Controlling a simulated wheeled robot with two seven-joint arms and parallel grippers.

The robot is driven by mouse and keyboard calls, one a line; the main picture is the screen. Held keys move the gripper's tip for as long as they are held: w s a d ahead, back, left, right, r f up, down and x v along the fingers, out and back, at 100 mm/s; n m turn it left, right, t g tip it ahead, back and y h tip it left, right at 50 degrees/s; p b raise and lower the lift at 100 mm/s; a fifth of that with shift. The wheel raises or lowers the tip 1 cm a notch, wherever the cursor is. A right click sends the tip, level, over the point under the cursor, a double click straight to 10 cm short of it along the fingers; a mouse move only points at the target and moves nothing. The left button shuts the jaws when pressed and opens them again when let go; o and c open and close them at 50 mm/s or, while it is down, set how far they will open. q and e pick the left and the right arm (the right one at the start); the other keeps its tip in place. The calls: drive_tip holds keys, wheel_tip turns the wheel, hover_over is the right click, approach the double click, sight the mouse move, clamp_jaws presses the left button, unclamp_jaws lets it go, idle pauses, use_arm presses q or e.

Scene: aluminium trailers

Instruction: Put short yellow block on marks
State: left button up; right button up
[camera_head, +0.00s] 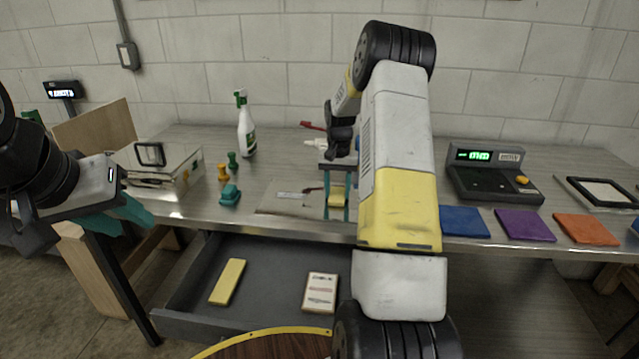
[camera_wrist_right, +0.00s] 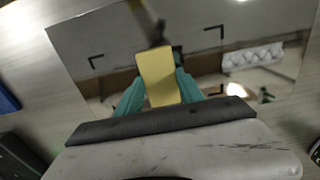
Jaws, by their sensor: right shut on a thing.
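The short yellow block (camera_head: 337,194) is between the teal fingers of my right gripper (camera_head: 337,200), which is shut on it. The right wrist view shows the block (camera_wrist_right: 157,77) between the fingertips of the gripper (camera_wrist_right: 158,92). Below it is a shiny, mirror-like plate (camera_wrist_right: 85,30) with black corner marks (camera_wrist_right: 96,62), several of them around the block. In the head view the plate (camera_head: 285,197) lies near the table's front edge. I cannot tell whether the block touches the plate. My left gripper (camera_head: 135,212) hangs at the left, its finger gap unclear.
An open drawer (camera_head: 185,318) below holds a longer yellow block (camera_head: 227,281) and a white labelled box (camera_head: 320,292). Blue (camera_head: 461,221), purple (camera_head: 524,224) and orange (camera_head: 585,229) squares lie right.

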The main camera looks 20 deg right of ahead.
drive_tip(key=shift+f, duration=0.1)
drive_tip(key=o, duration=1.3)
